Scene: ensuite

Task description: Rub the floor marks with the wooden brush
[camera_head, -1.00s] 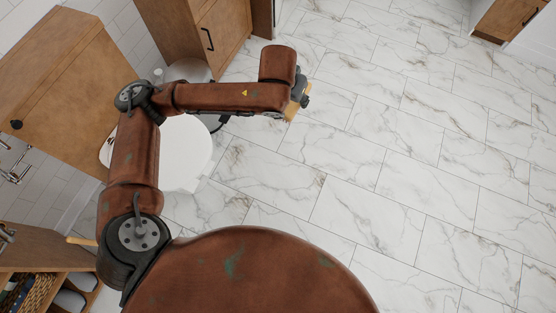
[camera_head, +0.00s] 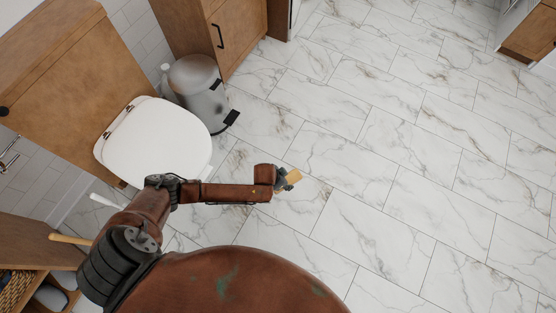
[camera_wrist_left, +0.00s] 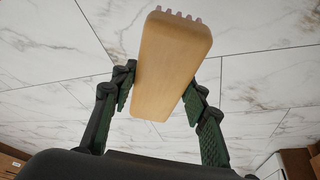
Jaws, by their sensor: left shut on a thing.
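My left gripper (camera_head: 287,181) is shut on the wooden brush (camera_head: 294,181), which sticks out past the fingertips over the tiled floor. In the left wrist view the brush (camera_wrist_left: 172,65) is a pale wooden block with rounded corners, held between the dark green fingers of the gripper (camera_wrist_left: 160,100). A row of pinkish bristle tips shows at its far end; the rest of the bristle side is hidden. I cannot tell whether it touches the floor. The white floor (camera_head: 390,150) has grey and brownish streaks; I cannot tell marks from marble veining. My right gripper is not in view.
A white toilet (camera_head: 150,140) and a metal pedal bin (camera_head: 197,85) stand left of my arm. Wooden cabinets (camera_head: 225,35) line the back left, and a wooden shelf (camera_head: 35,245) is at lower left. The floor to the right is clear.

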